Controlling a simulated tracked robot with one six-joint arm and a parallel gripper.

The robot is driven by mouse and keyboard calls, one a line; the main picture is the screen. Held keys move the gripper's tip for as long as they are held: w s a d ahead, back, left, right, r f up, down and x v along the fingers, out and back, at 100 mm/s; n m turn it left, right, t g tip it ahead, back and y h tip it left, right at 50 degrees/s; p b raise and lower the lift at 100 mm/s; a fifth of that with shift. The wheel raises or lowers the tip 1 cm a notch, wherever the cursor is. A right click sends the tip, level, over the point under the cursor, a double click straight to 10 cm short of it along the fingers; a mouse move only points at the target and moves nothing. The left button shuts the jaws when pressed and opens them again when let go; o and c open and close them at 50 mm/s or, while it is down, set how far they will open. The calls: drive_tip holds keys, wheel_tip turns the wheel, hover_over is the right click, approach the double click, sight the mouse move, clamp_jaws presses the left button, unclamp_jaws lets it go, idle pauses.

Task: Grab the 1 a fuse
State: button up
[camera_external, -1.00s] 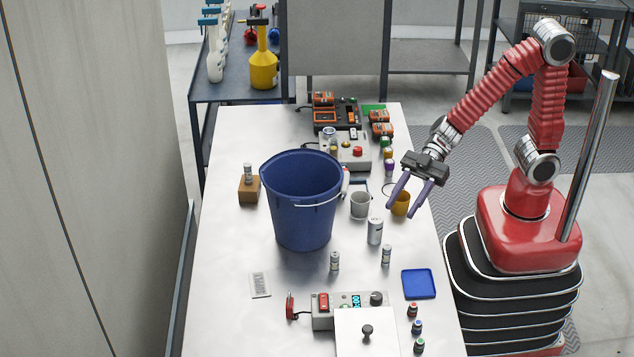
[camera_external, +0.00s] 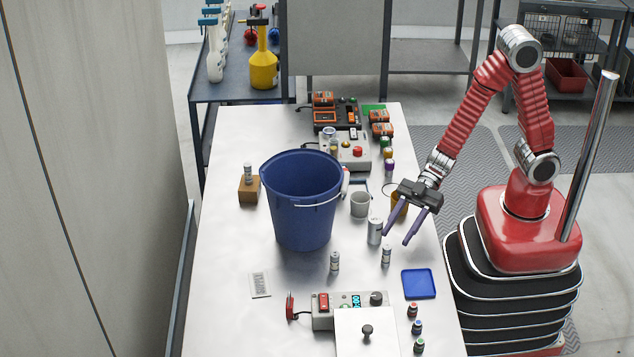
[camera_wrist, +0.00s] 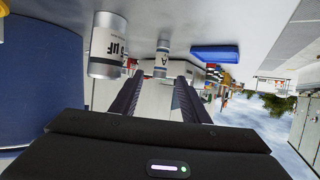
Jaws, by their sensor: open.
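A small pale cylinder, fuse-like (camera_external: 386,255), stands upright on the table near its right side. In the wrist view a small cylinder (camera_wrist: 162,58) with an "A" on its label shows between and beyond my fingers; the number is not readable. A similar small cylinder (camera_external: 335,262) stands further left, and another (camera_external: 248,172) sits in a wooden block (camera_external: 248,190). My gripper (camera_external: 398,238) is open and empty, just behind and above the right-hand cylinder. It also shows in the wrist view (camera_wrist: 160,80).
A larger capacitor (camera_external: 375,231), marked "5 µF" in the wrist view (camera_wrist: 108,46), stands close to my gripper's left. A blue bucket (camera_external: 303,215) is further left. A blue tray (camera_external: 419,284) and a control box (camera_external: 324,312) lie in front.

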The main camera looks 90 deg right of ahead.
sight(389, 246)
drive_tip(key=shift+x, duration=0.9)
drive_tip(key=shift+x, duration=2.5)
drive_tip(key=shift+f, duration=0.1)
drive_tip(key=shift+c, duration=0.3)
clamp_jaws()
